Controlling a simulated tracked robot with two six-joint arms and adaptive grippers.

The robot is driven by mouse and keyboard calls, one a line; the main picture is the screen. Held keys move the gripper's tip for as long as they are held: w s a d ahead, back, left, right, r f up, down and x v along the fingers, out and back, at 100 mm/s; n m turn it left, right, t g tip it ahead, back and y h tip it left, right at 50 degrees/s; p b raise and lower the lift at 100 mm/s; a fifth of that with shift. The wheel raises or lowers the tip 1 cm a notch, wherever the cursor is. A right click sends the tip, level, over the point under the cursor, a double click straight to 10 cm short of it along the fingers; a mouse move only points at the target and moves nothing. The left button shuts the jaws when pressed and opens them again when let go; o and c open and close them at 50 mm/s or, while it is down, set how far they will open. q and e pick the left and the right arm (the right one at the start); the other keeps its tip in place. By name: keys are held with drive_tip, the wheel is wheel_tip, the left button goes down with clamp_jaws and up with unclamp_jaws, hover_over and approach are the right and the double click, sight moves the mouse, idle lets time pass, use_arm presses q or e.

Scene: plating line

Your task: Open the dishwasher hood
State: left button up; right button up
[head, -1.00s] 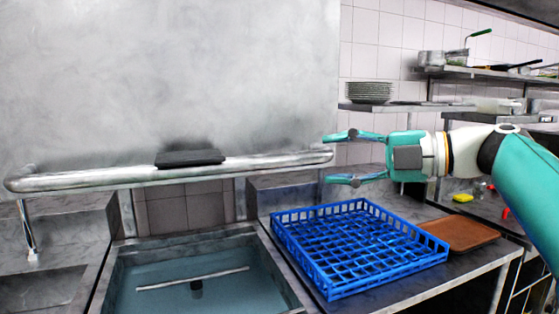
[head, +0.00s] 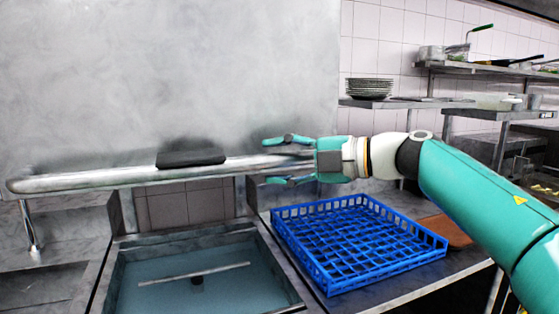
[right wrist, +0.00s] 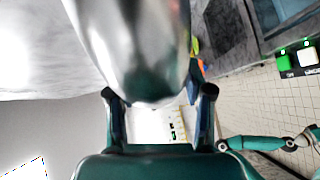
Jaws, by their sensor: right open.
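The dishwasher hood (head: 120,80) is a large grey metal box at the upper left of the head view. Its underside is above the wash basin, with a gap between them. A long metal bar handle (head: 95,180) runs across its front, with a black grip pad (head: 190,158) near the middle. My right gripper (head: 277,160) is open at the right end of the bar, one finger above it and one below. In the right wrist view the bar (right wrist: 135,45) lies between the two open fingers (right wrist: 160,100).
A blue dish rack (head: 360,245) stands on the counter right of the water-filled basin (head: 195,285). A brown tray (head: 448,231) lies behind the rack, partly hidden by my right arm. Stacked plates (head: 370,88) sit on a shelf at the back.

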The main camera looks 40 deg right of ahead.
clamp_jaws()
wheel_tip(320, 180, down, 5)
drive_tip(key=shift+f+b, duration=0.15)
drive_tip(key=shift+b, duration=0.85)
unclamp_jaws()
drive_tip(key=shift+s, duration=0.1)
